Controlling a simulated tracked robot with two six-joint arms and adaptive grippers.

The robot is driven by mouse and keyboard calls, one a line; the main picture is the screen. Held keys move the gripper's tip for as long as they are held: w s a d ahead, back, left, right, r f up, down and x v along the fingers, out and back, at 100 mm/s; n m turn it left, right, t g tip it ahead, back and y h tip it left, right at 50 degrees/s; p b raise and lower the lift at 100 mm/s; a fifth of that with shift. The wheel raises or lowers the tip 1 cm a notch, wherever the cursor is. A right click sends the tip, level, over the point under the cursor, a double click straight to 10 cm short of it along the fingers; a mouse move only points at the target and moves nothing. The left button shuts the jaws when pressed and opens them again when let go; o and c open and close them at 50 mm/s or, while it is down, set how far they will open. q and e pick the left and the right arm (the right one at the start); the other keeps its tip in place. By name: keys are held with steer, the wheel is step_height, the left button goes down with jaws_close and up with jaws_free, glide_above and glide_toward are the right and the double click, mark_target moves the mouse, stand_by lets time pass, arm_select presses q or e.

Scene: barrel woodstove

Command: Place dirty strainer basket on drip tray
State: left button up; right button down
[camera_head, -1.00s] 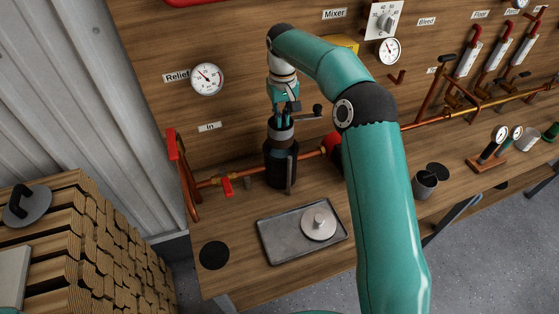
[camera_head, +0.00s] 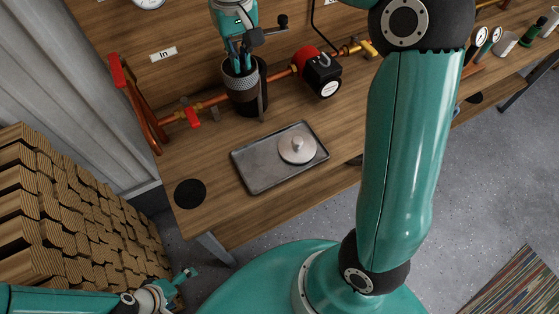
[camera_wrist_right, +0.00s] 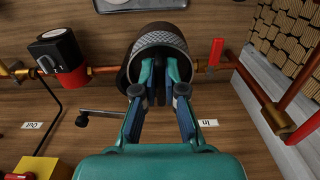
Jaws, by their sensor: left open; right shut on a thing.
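The dirty strainer basket (camera_head: 239,84), a dark mesh cylinder, sits at the mouth of the black strainer housing (camera_head: 249,105), with its upper part showing above the rim. My right gripper (camera_head: 240,66) reaches down into its open top and is shut on it. The right wrist view also shows the mesh basket (camera_wrist_right: 160,41) around my right fingers (camera_wrist_right: 159,84). The grey drip tray (camera_head: 258,168) lies on the bench in front of the housing, with a round metal lid (camera_head: 297,147) on its right part. My left gripper (camera_head: 183,281) is open and empty, low at left, beyond the bench edge.
A copper pipe with a red valve handle (camera_head: 192,117) and a red-and-black pump (camera_head: 318,72) runs beside the housing. A black round pad (camera_head: 190,193) lies left of the tray. Stacked firewood (camera_head: 70,220) stands at left. The tray's left part is bare.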

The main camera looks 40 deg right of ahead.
steer(key=s+a+f+b, duration=0.2)
steer(key=s+a+b, duration=0.1)
steer(key=s, duration=0.5)
arm_select(q)
steer(key=shift+f+b, duration=0.6)
steer(key=shift+f, duration=2.25)
arm_select(e)
step_height(320, 180, down, 20)
steer(key=shift+r, duration=0.25)
steer(key=shift+d+f, duration=0.1)
steer(key=c, duration=1.2)
jaws_free()
steer(key=shift+c, duration=0.2)
